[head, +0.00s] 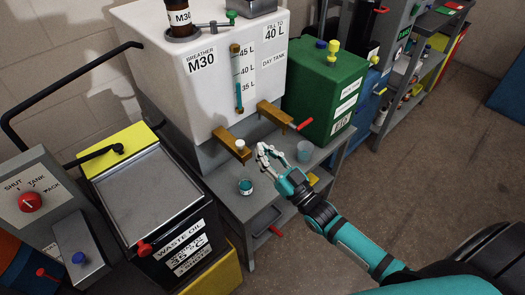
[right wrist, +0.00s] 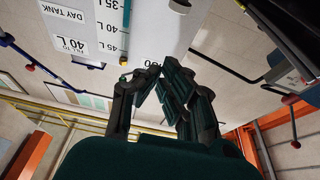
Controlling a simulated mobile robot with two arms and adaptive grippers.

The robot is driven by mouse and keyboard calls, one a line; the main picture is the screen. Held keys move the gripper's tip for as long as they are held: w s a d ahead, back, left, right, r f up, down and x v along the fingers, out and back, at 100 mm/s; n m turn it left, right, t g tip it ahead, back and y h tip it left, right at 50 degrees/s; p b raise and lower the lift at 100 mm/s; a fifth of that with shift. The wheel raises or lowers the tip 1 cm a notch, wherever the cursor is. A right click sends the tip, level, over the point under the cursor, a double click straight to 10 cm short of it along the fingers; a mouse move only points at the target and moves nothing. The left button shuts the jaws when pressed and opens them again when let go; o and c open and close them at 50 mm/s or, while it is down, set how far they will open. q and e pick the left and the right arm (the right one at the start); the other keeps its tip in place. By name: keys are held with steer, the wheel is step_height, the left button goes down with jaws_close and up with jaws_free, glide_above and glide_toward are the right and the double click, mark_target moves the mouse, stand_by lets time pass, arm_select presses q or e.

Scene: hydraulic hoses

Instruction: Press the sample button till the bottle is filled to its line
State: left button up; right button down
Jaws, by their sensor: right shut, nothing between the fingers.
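The white day tank (head: 215,95) stands at the centre of the head view. A brass sample tap (head: 231,146) sticks out low on its front, with a pale button (head: 240,145) on its end. A small teal bottle (head: 246,187) stands upright on the grey bench below that tap. Its line and level are too small to read. My right gripper (head: 263,152) is shut and empty, just right of the button; I cannot tell if they touch. In the right wrist view its fingers (right wrist: 155,76) are together, with the tank face (right wrist: 105,25) behind. My left gripper is out of view.
A second brass tap with a red lever (head: 304,125) is to the right, above a clear cup (head: 304,151). A green tank (head: 325,95) stands behind right. A waste oil bin (head: 150,195) is at left. Open floor (head: 400,165) lies right.

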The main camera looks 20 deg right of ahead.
step_height(320, 180, up, 3)
steer(key=p, duration=0.1)
glide_above(247, 153)
steer(key=shift+f, duration=0.15)
step_height(247, 153, down, 3)
steer(key=shift+r, duration=0.1)
steer(key=shift+f, duration=0.75)
step_height(247, 153, down, 2)
steer(key=shift+b, duration=1)
steer(key=shift+r, duration=0.1)
